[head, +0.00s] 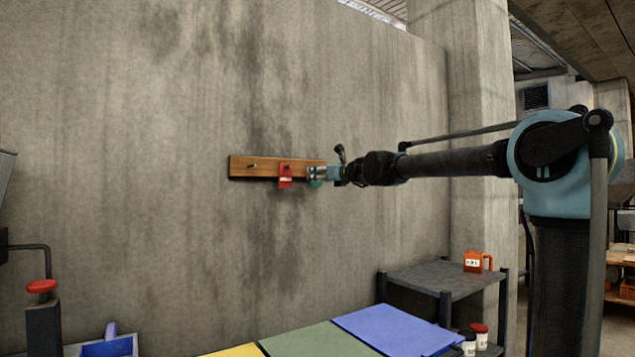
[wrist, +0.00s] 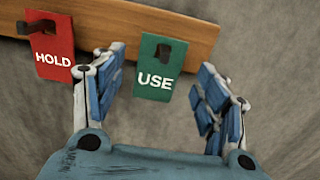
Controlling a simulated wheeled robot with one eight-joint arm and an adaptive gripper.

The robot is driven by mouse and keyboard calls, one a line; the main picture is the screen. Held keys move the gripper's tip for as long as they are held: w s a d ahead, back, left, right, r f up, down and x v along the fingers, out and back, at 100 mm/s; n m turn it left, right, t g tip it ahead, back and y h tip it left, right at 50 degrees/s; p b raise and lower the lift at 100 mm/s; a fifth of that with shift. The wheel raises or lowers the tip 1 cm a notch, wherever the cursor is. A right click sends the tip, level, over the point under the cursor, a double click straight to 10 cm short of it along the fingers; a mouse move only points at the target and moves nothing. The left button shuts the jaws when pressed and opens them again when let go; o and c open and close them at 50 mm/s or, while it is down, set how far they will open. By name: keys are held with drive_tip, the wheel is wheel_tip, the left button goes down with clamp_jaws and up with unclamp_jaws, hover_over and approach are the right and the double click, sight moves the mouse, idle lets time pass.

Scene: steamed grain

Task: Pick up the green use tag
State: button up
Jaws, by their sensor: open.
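The green tag (wrist: 158,75) marked USE hangs from a dark peg on a wooden rail (wrist: 191,31) in the wrist view. My gripper (wrist: 163,78) is open, with one finger left of the green tag and the other to its right. The left finger is closer to the tag than the right one. In the head view my gripper (head: 316,173) is at the right end of the rail and hides most of the green tag (head: 316,183); only its lower part shows. I cannot tell whether the fingers touch the tag.
A red tag (wrist: 53,53) marked HOLD hangs on the peg to the left, close to my left finger. The concrete wall (head: 150,110) is behind the rail. Below are a dark shelf (head: 440,280) with an orange box (head: 473,262), and yellow, green and blue panels (head: 320,345).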

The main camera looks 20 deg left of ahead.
drive_tip(key=shift+x, duration=1.2)
drive_tip(key=c, duration=0.9)
